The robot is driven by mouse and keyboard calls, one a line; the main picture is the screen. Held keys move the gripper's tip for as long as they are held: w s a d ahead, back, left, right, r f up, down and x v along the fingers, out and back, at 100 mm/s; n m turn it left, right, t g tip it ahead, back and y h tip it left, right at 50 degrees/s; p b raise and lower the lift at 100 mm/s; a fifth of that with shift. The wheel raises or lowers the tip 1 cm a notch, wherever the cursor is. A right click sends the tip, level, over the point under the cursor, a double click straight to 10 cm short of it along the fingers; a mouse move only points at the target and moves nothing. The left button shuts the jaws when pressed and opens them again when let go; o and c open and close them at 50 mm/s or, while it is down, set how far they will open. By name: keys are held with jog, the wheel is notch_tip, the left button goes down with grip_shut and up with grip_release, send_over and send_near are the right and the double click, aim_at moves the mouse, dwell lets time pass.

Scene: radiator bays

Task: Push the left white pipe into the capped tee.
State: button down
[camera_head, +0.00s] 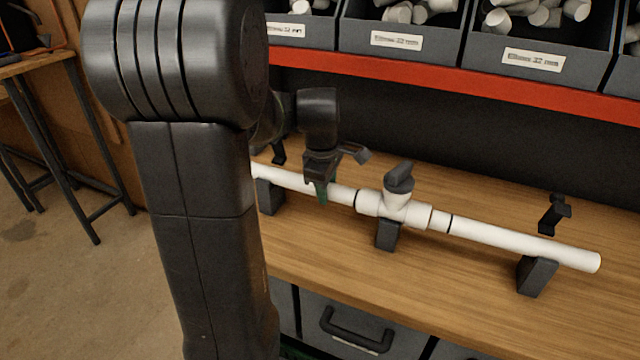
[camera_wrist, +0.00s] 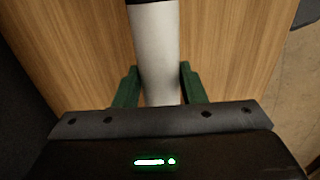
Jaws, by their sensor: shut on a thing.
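The left white pipe (camera_head: 338,192) lies level in a dark cradle, its right end at the white tee. A black ring marks the pipe just left of the tee's left socket. The capped tee (camera_head: 398,207) sits on its own dark support with a dark cap on its upward branch. My gripper (camera_head: 321,190) is shut on the left pipe, a short way left of the tee. In the wrist view the pipe (camera_wrist: 155,60) runs between the two green fingers, with the black ring at the top edge. How deep the pipe sits in the socket is hidden.
A right white pipe (camera_head: 520,240) lies in a dark cradle (camera_head: 536,275) right of the tee, with a black ring near the tee. A small dark bracket (camera_head: 553,213) stands behind it. Bins of fittings (camera_head: 400,25) sit on a red-edged shelf above. The bench front is clear.

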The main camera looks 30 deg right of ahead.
jog(key=shift+s, duration=0.1)
jog(key=c, duration=0.9)
grip_release()
jog(key=shift+s+d, duration=0.15)
jog(key=shift+d, duration=0.05)
jog(key=shift+r, duration=0.1)
jog(key=shift+r, duration=0.25)
jog(key=r, duration=0.4)
jog(key=s+a+r, duration=0.1)
jog(key=r, duration=0.3)
jog(key=a+r, duration=0.1)
jog(key=r, duration=0.4)
jog(key=shift+s+p, duration=0.3)
jog(key=shift+p, duration=0.05)
jog(key=shift+f, duration=0.1)
